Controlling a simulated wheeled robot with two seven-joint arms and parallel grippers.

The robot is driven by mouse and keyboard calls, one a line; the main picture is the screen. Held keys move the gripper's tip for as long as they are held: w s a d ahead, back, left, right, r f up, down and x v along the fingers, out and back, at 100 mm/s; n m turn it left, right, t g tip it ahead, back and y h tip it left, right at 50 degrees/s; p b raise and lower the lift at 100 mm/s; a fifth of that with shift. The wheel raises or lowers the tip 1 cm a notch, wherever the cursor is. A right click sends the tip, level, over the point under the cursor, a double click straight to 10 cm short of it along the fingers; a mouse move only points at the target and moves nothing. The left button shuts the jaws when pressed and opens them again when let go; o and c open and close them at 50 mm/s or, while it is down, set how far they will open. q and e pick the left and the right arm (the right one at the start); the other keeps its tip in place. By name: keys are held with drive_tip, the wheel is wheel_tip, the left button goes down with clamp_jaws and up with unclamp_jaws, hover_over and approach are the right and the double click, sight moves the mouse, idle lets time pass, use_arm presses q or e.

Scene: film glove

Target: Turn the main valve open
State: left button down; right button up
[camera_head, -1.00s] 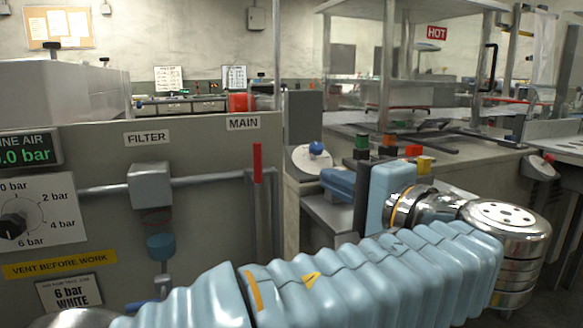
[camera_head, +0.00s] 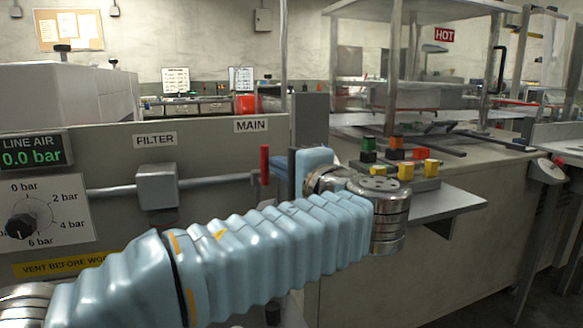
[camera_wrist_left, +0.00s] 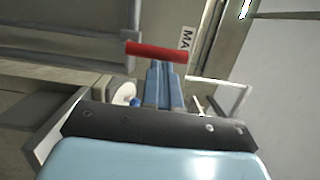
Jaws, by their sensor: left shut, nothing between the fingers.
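The main valve's red handle (camera_head: 264,165) stands upright below the MAIN label (camera_head: 251,125) on the grey panel. It also shows in the left wrist view (camera_wrist_left: 157,51), lying across the picture just past my fingertips. My left gripper (camera_head: 275,168) is just right of the handle in the head view, its fingers pointing left. In the wrist view its blue fingers (camera_wrist_left: 164,80) are together and empty, with tips close to the handle. I cannot tell whether they touch it. My blue-sleeved arm hides the lower panel. My right gripper is not in view.
A grey pipe (camera_head: 110,191) runs along the panel through the filter block (camera_head: 157,186). The line air display (camera_head: 33,151) reads 0.0 bar, above a black regulator knob (camera_head: 20,226).

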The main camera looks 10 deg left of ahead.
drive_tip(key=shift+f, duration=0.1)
use_arm(q)
drive_tip(key=shift+s+a+n+b, duration=0.1)
drive_tip(key=shift+n+b, duration=0.3)
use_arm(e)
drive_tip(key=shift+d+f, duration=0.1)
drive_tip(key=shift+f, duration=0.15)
